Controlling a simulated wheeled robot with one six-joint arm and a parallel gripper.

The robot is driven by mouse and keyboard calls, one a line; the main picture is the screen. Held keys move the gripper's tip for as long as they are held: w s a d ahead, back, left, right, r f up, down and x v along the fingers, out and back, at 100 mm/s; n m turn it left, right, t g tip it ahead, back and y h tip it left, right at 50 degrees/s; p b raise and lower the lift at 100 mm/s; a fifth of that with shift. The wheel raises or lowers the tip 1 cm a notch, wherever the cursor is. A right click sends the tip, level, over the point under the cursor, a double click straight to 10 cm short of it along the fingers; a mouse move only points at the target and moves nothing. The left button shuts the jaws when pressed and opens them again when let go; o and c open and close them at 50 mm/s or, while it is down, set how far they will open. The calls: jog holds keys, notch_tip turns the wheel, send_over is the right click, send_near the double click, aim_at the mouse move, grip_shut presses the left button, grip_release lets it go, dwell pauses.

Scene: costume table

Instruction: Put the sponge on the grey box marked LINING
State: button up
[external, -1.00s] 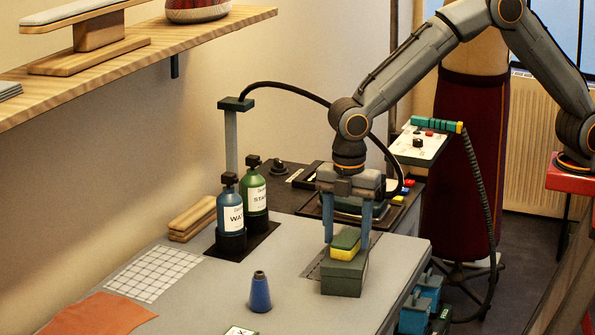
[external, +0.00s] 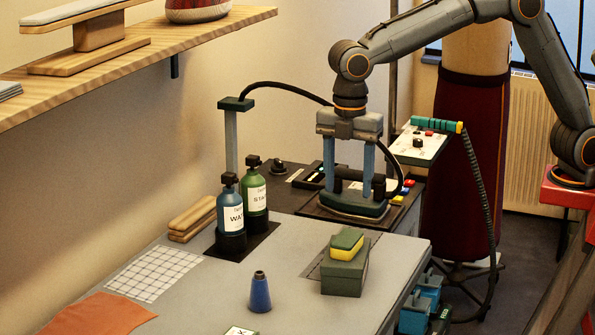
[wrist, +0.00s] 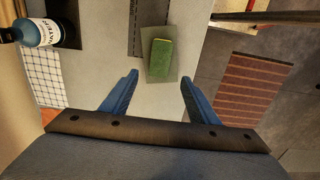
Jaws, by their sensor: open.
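The sponge (external: 347,243), green on top and yellow below, lies on top of a grey-green box (external: 343,280) near the table's right edge. In the wrist view the sponge (wrist: 161,55) shows its green face, with the box's rim (wrist: 152,35) around it. No LINING marking is readable on the box from here. My gripper (external: 348,188) is open and empty, raised clear above the sponge. In the wrist view its two blue fingers (wrist: 160,80) are spread wide, and nothing is between them.
A blue cone-shaped thing (external: 260,293) stands left of the box. Blue (external: 230,215) and green (external: 255,197) bottles stand on a dark mat further left. An iron (external: 352,204) rests behind the box. The table's right edge is close to the box.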

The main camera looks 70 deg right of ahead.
jog(key=d+f+m, duration=0.4)
jog(key=d, duration=0.8)
jog(key=d+f+m, duration=0.3)
jog(key=d+m, duration=0.2)
jog(key=d, duration=0.6)
jog(key=s+d+f+m, duration=0.3)
jog(key=s+d+m, duration=0.1)
jog(key=s+d, duration=0.3)
jog(key=s+d+f+m+t, duration=0.1)
jog(key=s+d+f+m, duration=0.3)
jog(key=s+d, duration=0.3)
jog(key=d+m, duration=0.1)
jog(key=d, duration=0.2)
jog(key=shift+s, duration=0.3)
